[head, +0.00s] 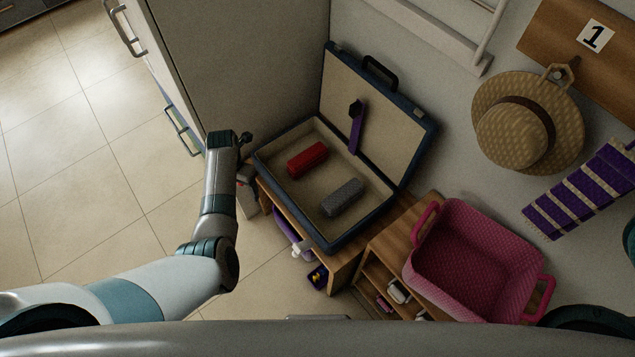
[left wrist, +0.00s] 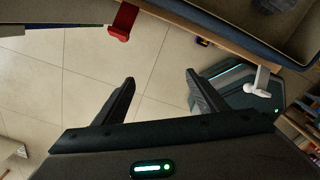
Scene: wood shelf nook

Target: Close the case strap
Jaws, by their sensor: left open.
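An open blue case (head: 347,240) with a beige lining sits on a wooden shelf unit, its lid (head: 385,125) leaning back by the wall. A purple strap (head: 356,132) with a dark end lies against the inside of the lid. A red roll (head: 307,159) and a grey roll (head: 343,196) lie in the case. My left gripper (head: 243,140) is to the left of the case, apart from it; its fingers are mostly hidden in the head view. In the left wrist view the left gripper (left wrist: 160,88) is open and empty over the floor. My right gripper is not seen.
A red hook (left wrist: 122,22) and a white hook (left wrist: 262,84) stick out from the shelf edge. A pink basket (head: 470,265) stands right of the case. A straw hat (head: 515,135) hangs on the wall. A tall cabinet (head: 235,60) stands behind left. Floor at left is clear.

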